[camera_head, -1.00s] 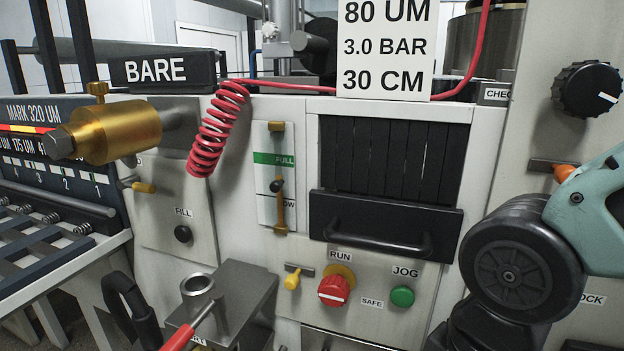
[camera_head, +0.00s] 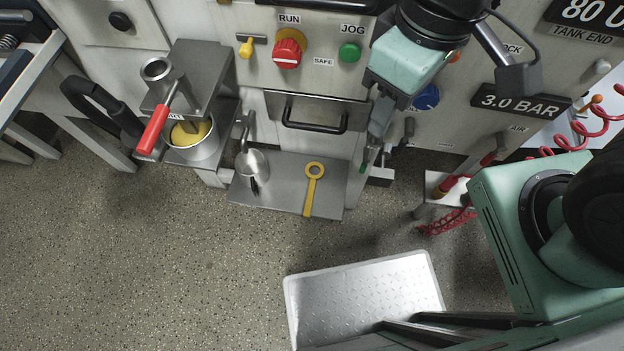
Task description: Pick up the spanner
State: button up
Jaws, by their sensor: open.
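The yellow spanner (camera_head: 312,192) lies on a low grey shelf (camera_head: 270,200) at the front of the machine. Its ring end points toward the machine and its handle toward the shelf's front edge. My gripper (camera_head: 376,158) hangs to the right of the spanner, apart from it, just by the shelf's right side. It is open, with nothing seen between its fingers, though they are small and partly dark here.
A metal scoop (camera_head: 252,165) stands on the shelf left of the spanner. A cup with yellow contents (camera_head: 192,140) and a red-handled tool (camera_head: 158,125) are further left. A drawer handle (camera_head: 313,122) juts out above.

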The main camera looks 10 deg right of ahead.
aim_at(313, 178)
jog(key=l+u, duration=0.15)
jog(key=u, duration=0.25)
jog(key=l+u, duration=0.15)
jog(key=u, duration=0.3)
jog(key=k+u, duration=0.1)
jog(key=u, duration=0.3)
jog(key=k+l+u, duration=0.1)
jog(key=u, duration=0.3)
jog(key=k+l, duration=0.3)
